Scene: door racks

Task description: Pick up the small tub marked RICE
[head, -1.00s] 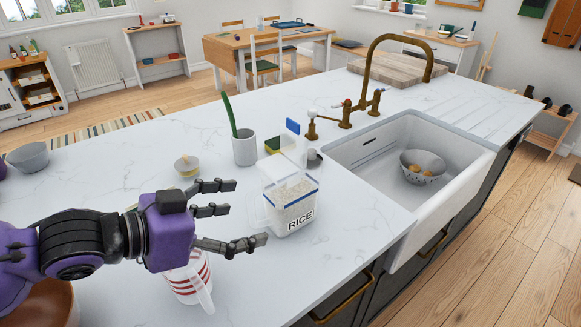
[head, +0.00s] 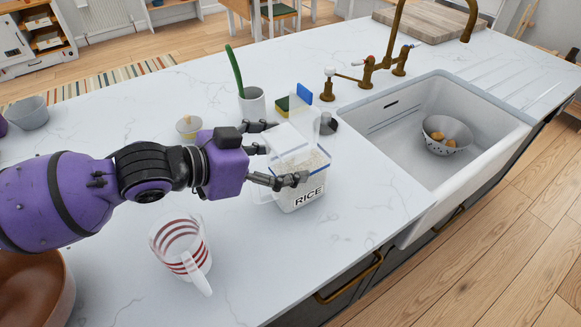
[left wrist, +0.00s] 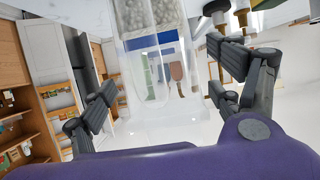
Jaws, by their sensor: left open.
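The clear tub marked RICE (head: 303,191) stands on the white worktop left of the sink, with white grains inside and a blue band near its top. Its clear lid is flipped up. My left gripper (head: 283,152) is open at the tub's left side, with its fingers reaching toward it on either side. In the left wrist view the tub (left wrist: 150,42) shows between the spread fingers of my left gripper (left wrist: 165,85). I cannot tell whether any finger touches the tub. The right gripper is not in view.
A striped measuring jug (head: 180,248) stands in front of my left arm. The sink (head: 400,140) holds a colander (head: 446,134). Worktop right of the tub is clear.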

